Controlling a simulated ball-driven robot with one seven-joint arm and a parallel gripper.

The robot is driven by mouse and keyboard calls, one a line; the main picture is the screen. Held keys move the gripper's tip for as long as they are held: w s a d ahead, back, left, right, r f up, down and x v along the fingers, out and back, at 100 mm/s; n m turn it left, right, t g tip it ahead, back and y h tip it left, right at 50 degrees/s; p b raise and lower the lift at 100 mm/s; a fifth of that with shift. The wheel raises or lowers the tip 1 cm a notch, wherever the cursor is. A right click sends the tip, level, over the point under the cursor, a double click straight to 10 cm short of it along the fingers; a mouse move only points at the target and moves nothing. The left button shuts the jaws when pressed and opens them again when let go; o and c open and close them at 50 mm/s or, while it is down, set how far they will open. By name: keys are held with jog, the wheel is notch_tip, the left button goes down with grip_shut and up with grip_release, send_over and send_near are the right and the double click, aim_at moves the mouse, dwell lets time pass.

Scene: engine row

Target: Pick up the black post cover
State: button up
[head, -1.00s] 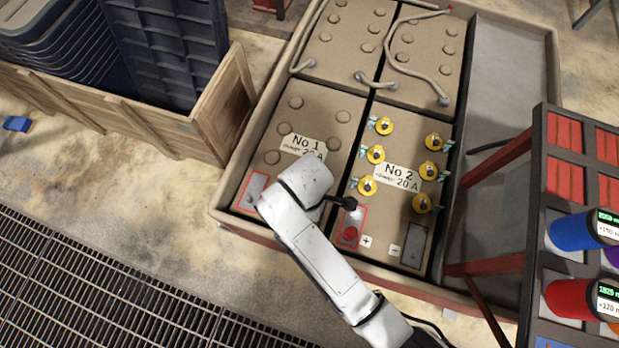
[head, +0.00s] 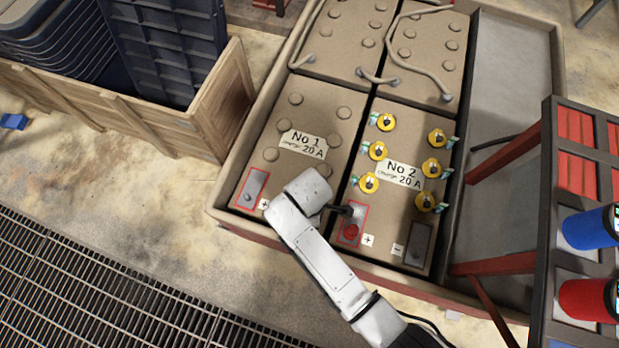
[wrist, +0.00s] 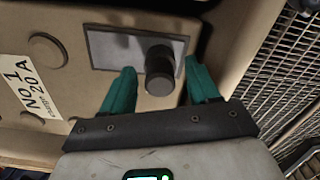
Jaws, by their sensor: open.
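The black post cover (wrist: 159,83) is a short dark cylinder standing on a grey metal plate (wrist: 108,50) of the battery marked No 1 (wrist: 38,100). My gripper (wrist: 160,67) has two teal fingers, open, one on each side of the cover in the wrist view. A small gap shows between each finger and the cover. How deep the fingertips reach beside it is hard to tell. In the head view my white arm reaches over the right front corner of the No 1 battery (head: 318,118). It hides the cover and my fingers there.
The No 2 battery (head: 393,230), with several yellow caps and a red post cover (head: 350,231), stands close on the right. The tray rim (head: 216,196) surrounds the batteries. A rack (head: 548,190) with bottles stands at right, a wooden crate (head: 150,128) at left.

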jog(key=c, duration=0.9)
jog(key=shift+o, duration=0.2)
jog(key=shift+r, duration=0.1)
